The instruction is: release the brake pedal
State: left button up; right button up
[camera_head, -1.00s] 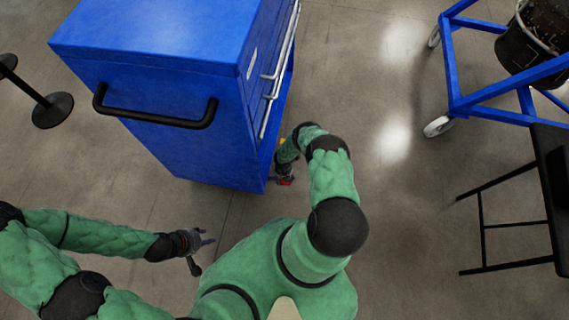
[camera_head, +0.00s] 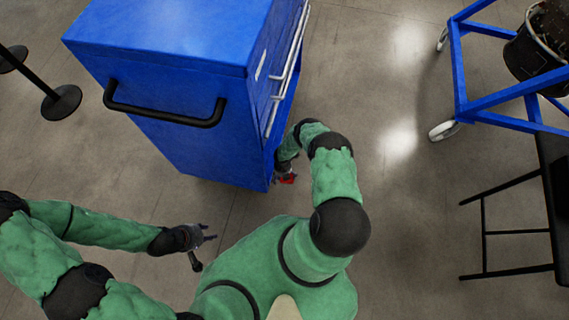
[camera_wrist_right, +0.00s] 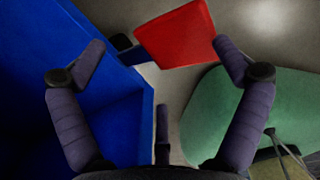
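The brake pedal is a flat red plate (camera_wrist_right: 175,35) with a small dark block at its left edge, in the right wrist view. In the head view, a small bit of red (camera_head: 288,179) shows at the foot of the blue cart (camera_head: 165,135). My right gripper (camera_wrist_right: 158,45) is open, its fingers spread left and right of the pedal, and no clear contact shows. In the head view my right arm reaches down beside the cart and mostly hides this gripper. My left gripper (camera_head: 204,243) is open and empty, above the floor at lower left.
The cart has a black side handle (camera_head: 165,115) and silver drawer handles. A blue wheeled frame (camera_head: 505,105) holding a dark drum stands at upper right. A black table (camera_head: 555,185) is at right. A black post base (camera_head: 62,103) is at left. Floor between is clear.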

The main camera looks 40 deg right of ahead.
jog(key=shift+w+a+r+p, duration=0.1)
jog(key=shift+w+r+p, duration=0.15)
jog(key=shift+r, duration=0.4)
jog(key=shift+w+a+r+p, duration=0.1)
jog(key=shift+r+p, duration=0.3)
jog(key=shift+r, duration=0.3)
jog(key=shift+w+a+r+p, duration=0.1)
jog(key=shift+w+r+p, duration=0.15)
jog(key=shift+r, duration=0.4)
jog(key=r+p, duration=0.1)
jog(key=w+r, duration=0.1)
jog(key=r, duration=0.1)
jog(key=a+r+p, duration=0.1)
jog(key=r, duration=0.1)
jog(key=shift+w+a+r+p, duration=0.1)
jog(key=shift+w+r+p, duration=0.05)
jog(key=shift+r+p, duration=0.15)
jog(key=shift+f, duration=0.1)
jog(key=shift+b, duration=0.35)
jog(key=shift+a, duration=0.1)
notch_tip(320, 180, up, 8)
dwell(0.4)
